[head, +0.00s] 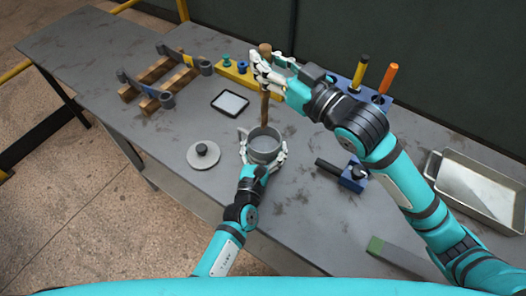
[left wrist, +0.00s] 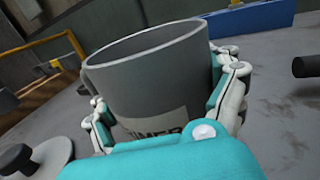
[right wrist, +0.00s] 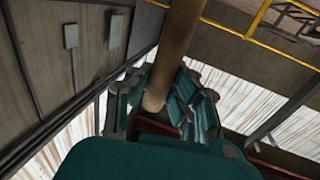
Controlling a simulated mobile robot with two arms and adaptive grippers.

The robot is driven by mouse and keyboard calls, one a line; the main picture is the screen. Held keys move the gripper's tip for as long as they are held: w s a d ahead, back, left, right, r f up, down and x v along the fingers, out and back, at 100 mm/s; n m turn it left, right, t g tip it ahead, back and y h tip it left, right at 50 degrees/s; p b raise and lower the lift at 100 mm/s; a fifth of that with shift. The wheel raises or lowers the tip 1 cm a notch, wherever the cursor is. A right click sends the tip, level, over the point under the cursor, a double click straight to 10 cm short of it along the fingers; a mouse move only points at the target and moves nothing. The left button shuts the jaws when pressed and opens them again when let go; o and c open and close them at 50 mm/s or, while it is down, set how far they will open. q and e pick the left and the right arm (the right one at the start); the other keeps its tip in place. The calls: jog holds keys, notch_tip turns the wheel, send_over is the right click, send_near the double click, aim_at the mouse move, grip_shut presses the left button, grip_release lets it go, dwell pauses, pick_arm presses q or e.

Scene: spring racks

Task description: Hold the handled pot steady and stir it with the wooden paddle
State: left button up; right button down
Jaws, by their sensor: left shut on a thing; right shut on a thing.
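The grey pot (head: 264,145) stands upright on the table. My left gripper (head: 263,160) is shut around its near side; in the left wrist view the fingers press both sides of the pot (left wrist: 150,75), which bears a partly hidden label. The wooden paddle (head: 265,107) is upright, and my right gripper (head: 270,70) is shut on its upper part. In the right wrist view the paddle's shaft (right wrist: 172,50) runs between the fingers. The paddle's lower end appears at or behind the pot's far rim; I cannot tell whether it is inside.
A round lid (head: 203,155) with a black knob lies left of the pot. A white-topped tablet-like tray (head: 230,103), wooden racks (head: 160,85) and a yellow block (head: 236,75) lie farther back. A blue tool holder (head: 354,176) and a metal pan (head: 478,188) are at right.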

pick_arm(q)
jog(key=o, duration=1.4)
jog(key=v, duration=1.1)
jog(key=shift+s+a, duration=0.1)
jog(key=shift+s, duration=0.4)
